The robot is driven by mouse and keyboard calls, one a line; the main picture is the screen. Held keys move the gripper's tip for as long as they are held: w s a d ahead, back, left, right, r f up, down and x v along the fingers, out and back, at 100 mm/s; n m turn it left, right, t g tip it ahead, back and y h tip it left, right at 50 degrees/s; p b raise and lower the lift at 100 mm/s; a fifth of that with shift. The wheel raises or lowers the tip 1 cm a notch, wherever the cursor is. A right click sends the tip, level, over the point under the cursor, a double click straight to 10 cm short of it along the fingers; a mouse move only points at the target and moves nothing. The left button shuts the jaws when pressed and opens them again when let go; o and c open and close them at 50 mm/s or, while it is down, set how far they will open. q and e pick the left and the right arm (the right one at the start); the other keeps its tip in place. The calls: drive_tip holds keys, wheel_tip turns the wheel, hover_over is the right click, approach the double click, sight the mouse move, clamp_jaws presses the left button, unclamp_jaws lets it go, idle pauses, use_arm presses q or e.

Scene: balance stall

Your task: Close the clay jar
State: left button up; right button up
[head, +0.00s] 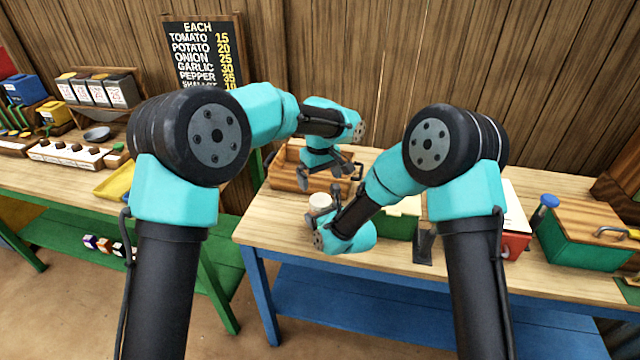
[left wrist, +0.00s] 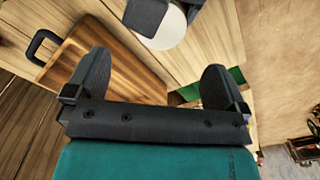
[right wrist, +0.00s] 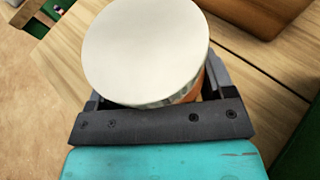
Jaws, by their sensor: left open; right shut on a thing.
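The clay jar (right wrist: 190,92) shows in the right wrist view as an orange-brown body with a patterned band under a broad, pale, flat round top (right wrist: 145,45). In the head view the jar (head: 320,201) is small and stands at the table's front left. My right gripper (head: 323,212) is shut on it, one finger on each side. My left gripper (head: 326,178) is open and empty, just behind and above the jar. The left wrist view shows the jar's pale top (left wrist: 165,30) beyond the open fingers. I cannot tell whether the pale top is a separate lid.
A wooden box (head: 283,178) with a dark handle sits behind the jar, close to my left gripper. A green box (head: 397,226) and a dark stand (head: 424,245) lie right of my right forearm. A green crate with a wooden lid (head: 585,215) is farther right.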

use_arm(q)
wheel_tip(320, 180, up, 9)
idle(0.3)
drive_tip(key=shift+r, duration=0.1)
use_arm(e)
drive_tip(key=o, duration=1.7)
drive_tip(key=v, duration=1.7)
drive_tip(key=shift+s+r, duration=0.1)
drive_tip(key=shift+s, duration=0.05)
